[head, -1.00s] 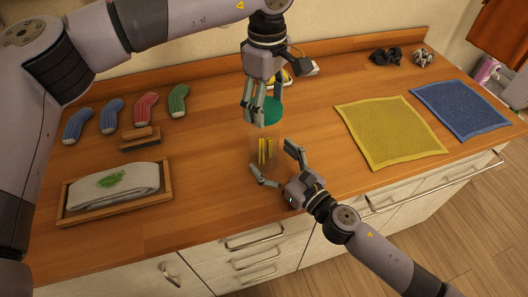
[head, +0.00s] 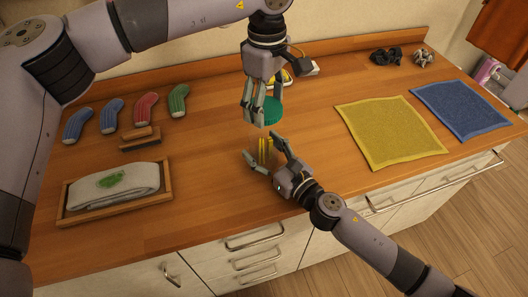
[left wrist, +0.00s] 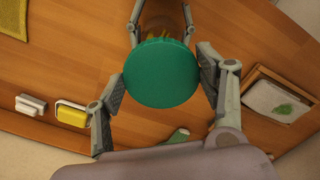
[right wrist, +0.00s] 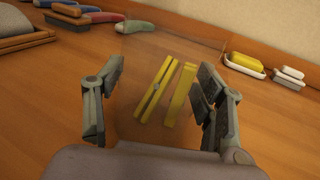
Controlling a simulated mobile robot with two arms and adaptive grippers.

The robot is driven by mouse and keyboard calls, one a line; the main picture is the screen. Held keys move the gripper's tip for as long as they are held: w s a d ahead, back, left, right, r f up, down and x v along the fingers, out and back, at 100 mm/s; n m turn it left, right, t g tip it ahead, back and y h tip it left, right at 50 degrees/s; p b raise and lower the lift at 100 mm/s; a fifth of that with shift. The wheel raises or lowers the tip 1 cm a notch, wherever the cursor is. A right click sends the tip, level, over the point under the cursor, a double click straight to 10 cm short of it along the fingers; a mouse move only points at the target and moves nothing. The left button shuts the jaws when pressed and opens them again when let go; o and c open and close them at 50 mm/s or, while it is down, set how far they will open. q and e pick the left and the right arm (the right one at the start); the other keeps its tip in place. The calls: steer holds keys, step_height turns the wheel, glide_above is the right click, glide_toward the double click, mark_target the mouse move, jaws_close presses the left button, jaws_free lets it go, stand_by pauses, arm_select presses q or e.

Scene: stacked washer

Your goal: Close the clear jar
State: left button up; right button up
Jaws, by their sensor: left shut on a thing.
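The clear jar (head: 264,151) stands on the counter and is barely visible except for the yellow clothespin-like sticks inside; it also shows in the right wrist view (right wrist: 163,92). My right gripper (head: 260,146) is open, with its fingers on either side of the jar; contact cannot be told. My left gripper (head: 254,118) points down and is shut on the round green lid (head: 271,110). In the left wrist view the lid (left wrist: 161,73) sits between the fingers, covering part of the jar below. The lid is above the jar and apart from it.
A wooden tray with a folded cloth (head: 66,216) lies at left, with a brush (head: 139,137) and several socks (head: 146,108) behind. Yellow (head: 390,132) and blue (head: 458,108) cloths lie at right. Soap items (head: 287,77) stand behind the left gripper. The front counter is clear.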

mark_target(267, 129)
steer(key=c, duration=1.2)
arm_select(q)
steer(key=shift+f, duration=2.5)
arm_select(e)
steer(key=shift+c, duration=0.2)
arm_select(q)
steer(key=shift+f, duration=0.9)
steer(key=shift+f, duration=0.55)
